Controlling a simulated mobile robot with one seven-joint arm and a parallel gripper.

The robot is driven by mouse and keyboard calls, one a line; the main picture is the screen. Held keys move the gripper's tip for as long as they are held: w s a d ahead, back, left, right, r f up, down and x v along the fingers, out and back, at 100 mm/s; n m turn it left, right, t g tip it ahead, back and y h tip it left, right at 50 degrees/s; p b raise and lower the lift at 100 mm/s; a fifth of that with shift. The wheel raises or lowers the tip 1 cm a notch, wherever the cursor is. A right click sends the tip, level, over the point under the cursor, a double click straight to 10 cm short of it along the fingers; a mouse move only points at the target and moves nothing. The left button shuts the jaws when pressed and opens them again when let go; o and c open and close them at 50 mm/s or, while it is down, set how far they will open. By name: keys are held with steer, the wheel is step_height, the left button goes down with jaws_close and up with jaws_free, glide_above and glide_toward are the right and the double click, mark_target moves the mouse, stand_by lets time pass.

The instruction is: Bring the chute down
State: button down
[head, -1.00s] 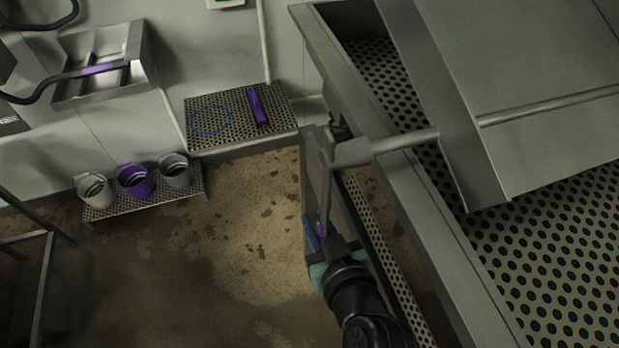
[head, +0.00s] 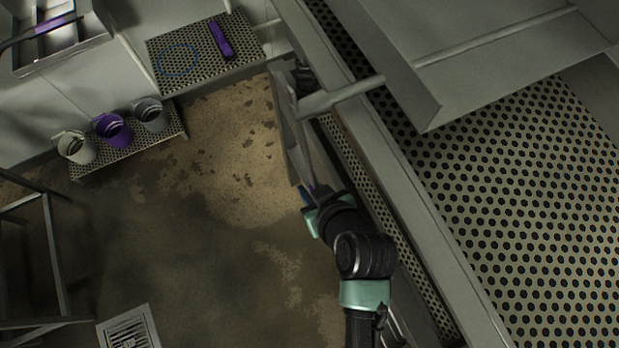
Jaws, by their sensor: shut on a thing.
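The chute (head: 470,60) is a grey sheet-metal piece at the upper right, over a perforated metal bed (head: 520,170). A round grey shaft (head: 345,95) runs from it leftward across the bed's side rail to a flat grey lever (head: 291,130). The lever hangs beside the rail, its lower end towards my gripper. My gripper (head: 311,190) is shut on the lever's lower end. The fingertips and the exact grip are small and partly hidden by my wrist.
A long side rail (head: 430,230) and a perforated ledge (head: 385,210) run close along my arm's right. Grey, purple and dark buckets stand on a low perforated shelf (head: 128,155) at left. A purple tool (head: 221,40) lies on another shelf. The brown floor (head: 200,240) is open.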

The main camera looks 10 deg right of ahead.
steer(key=c, duration=0.8)
jaws_free()
steer(key=shift+s+r, duration=0.1)
steer(key=shift+s, duration=0.05)
steer(key=v, duration=1.3)
